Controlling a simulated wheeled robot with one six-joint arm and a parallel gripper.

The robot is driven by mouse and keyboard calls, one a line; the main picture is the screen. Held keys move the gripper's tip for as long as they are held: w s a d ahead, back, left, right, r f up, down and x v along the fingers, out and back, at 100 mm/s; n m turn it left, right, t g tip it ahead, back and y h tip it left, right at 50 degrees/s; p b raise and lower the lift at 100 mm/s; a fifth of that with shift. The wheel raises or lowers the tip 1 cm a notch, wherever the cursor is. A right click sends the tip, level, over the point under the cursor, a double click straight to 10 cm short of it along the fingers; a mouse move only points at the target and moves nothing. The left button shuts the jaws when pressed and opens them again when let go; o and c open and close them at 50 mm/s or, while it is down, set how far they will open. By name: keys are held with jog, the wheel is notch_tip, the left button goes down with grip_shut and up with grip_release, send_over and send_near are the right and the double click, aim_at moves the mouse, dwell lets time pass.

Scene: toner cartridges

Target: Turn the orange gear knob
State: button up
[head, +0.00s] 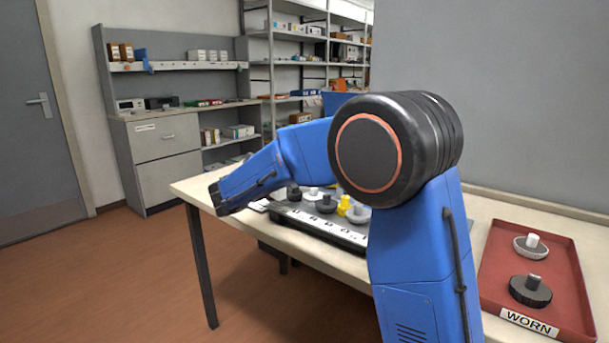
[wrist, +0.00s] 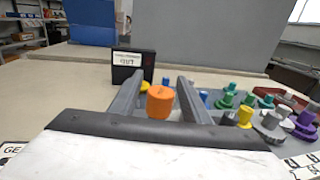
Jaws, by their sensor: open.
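The orange gear knob (wrist: 160,102) shows in the wrist view as a short upright cylinder with a flat top. It stands between the two dark fingers of my gripper (wrist: 160,78), which is open with one finger on each side. Gaps show between the knob and the fingers at the top; whether either finger touches it lower down I cannot tell. The knob's base is hidden behind my gripper's body. In the head view my blue arm reaches over the table, and I cannot make out the orange knob or the fingertips there.
Several coloured knobs (wrist: 245,115) crowd to the right. A black labelled box (wrist: 133,64) stands just behind the left finger. In the head view, a dark panel (head: 310,229) with knobs lies on the table, and a red WORN tray (head: 560,290) holds two knobs at right.

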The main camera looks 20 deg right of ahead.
jog(key=shift+w+d, duration=0.1)
jog(key=shift+d, duration=0.05)
jog(key=c, duration=1)
jog(key=shift+c, duration=0.2)
jog(key=shift+n+t, duration=0.3)
jog(key=shift+t, duration=0.2)
jog(key=n+t+y, duration=0.2)
jog(key=w+n+t+y, duration=0.1)
jog(key=t+y, duration=0.1)
jog(key=a+n+t+y, duration=0.1)
jog(key=n+t+y, duration=0.1)
jog(key=shift+w+n, duration=0.15)
jog(key=shift+n, duration=0.15)
jog(key=shift+w+a+n+t+y, duration=0.1)
jog(key=shift+a+n+t+y, duration=0.15)
jog(key=shift+n+t+y, duration=0.55)
jog(key=shift+w+a+n+t+y, duration=0.2)
jog(key=shift+n+y, duration=0.35)
jog(key=shift+y, duration=0.7)
jog(key=shift+a+n+t+y, duration=0.35)
jog(key=shift+n+y, duration=0.3)
jog(key=shift+y, duration=0.4)
jog(key=shift+n+y, duration=0.3)
jog(key=shift+y, duration=0.1)
